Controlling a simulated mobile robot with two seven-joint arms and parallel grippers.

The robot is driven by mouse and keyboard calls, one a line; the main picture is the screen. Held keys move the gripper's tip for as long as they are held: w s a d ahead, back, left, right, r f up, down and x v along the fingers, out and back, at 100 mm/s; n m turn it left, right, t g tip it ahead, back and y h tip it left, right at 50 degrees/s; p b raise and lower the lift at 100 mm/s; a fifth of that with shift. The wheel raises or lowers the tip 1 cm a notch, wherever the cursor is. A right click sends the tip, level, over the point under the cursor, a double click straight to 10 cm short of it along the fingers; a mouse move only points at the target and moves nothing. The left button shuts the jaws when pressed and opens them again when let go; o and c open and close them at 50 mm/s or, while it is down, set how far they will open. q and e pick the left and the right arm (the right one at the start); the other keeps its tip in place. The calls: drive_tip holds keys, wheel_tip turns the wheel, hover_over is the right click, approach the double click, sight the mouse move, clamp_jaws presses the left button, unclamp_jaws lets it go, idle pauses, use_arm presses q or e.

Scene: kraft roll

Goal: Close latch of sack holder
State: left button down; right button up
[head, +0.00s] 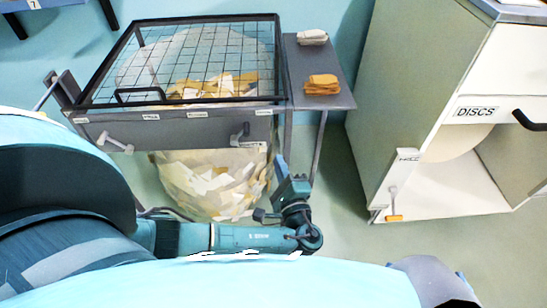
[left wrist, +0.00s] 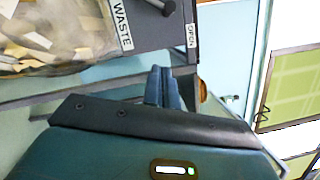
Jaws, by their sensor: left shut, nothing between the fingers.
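The sack holder (head: 205,128) is a grey frame with a black mesh lid (head: 276,60) lying down over it. A clear sack (head: 210,185) of paper scraps hangs below.
A grey side shelf (head: 322,70) right of the holder carries folded orange cloths (head: 322,85) and pale gloves (head: 312,37). A cream cabinet (head: 410,95) labelled DISCS stands further right. Floor is clear between shelf and cabinet.

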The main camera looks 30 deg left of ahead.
sight(254, 126)
use_arm(q)
drive_tip(key=x, duration=0.7)
drive_tip(key=shift+w+a+b, duration=0.15)
drive_tip(key=shift+w+b, duration=0.1)
drive_tip(key=shift+b, duration=0.15)
drive_tip(key=a, duration=0.1)
drive_tip(key=s+a+r, duration=0.1)
drive_tip(key=a, duration=0.1)
drive_tip(key=shift+r+p, duration=0.15)
drive_tip(key=shift+p, duration=0.25)
drive_tip(key=shift+s+a+r, duration=0.1)
drive_tip(key=shift+s+a, duration=0.1)
drive_tip(key=shift+a, duration=0.05)
use_arm(e)
drive_tip(key=shift+s+f, duration=0.1)
drive_tip(key=shift+s+f, duration=0.1)
